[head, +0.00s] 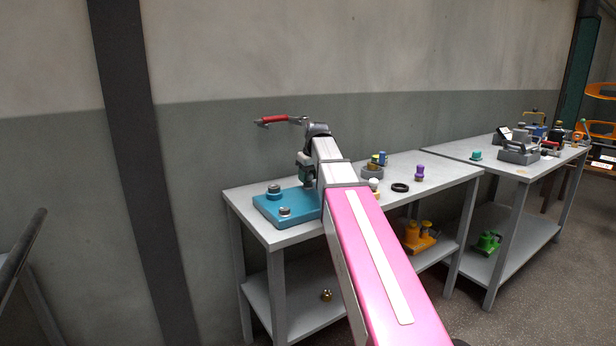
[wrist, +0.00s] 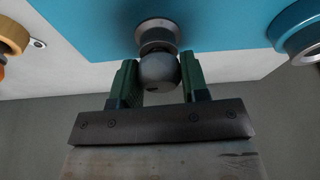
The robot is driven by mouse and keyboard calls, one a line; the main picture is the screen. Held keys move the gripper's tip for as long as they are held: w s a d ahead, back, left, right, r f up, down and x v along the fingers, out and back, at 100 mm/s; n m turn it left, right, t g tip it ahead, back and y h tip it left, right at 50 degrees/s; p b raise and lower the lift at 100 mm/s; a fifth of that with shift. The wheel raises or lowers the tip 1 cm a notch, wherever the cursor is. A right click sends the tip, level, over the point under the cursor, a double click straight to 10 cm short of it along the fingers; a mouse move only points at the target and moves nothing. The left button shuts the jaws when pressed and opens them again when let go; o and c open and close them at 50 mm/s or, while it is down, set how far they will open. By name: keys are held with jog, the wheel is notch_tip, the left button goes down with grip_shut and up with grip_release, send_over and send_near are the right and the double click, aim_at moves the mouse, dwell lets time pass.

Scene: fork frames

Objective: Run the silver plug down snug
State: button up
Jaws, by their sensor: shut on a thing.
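The silver plug (wrist: 158,73) has a round grey head and stands at a metal collar (wrist: 155,36) on the blue plate (wrist: 100,15). In the wrist view its head is between the green fingers of my gripper (wrist: 158,84), which is shut on it. How far the plug is seated is hard to tell. In the head view my gripper (head: 305,172) is low over the right part of the blue plate (head: 302,199), and the held plug cannot be made out there. Two other silver fittings, one at the back (head: 274,189) and one at the front (head: 285,211), stand on the plate.
A red-handled tool (head: 280,120) shows above my gripper. A blue-rimmed fitting (wrist: 299,30) is at the wrist view's right edge.

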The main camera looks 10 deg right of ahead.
jog(key=shift+m, duration=0.9)
jog(key=shift+m+h, duration=0.4)
jog(key=shift+m, duration=0.4)
jog(key=shift+m, duration=0.4)
jog(key=shift+m+t, duration=0.3)
jog(key=shift+m, duration=0.2)
jog(key=shift+h, duration=0.3)
jog(key=shift+m, duration=0.8)
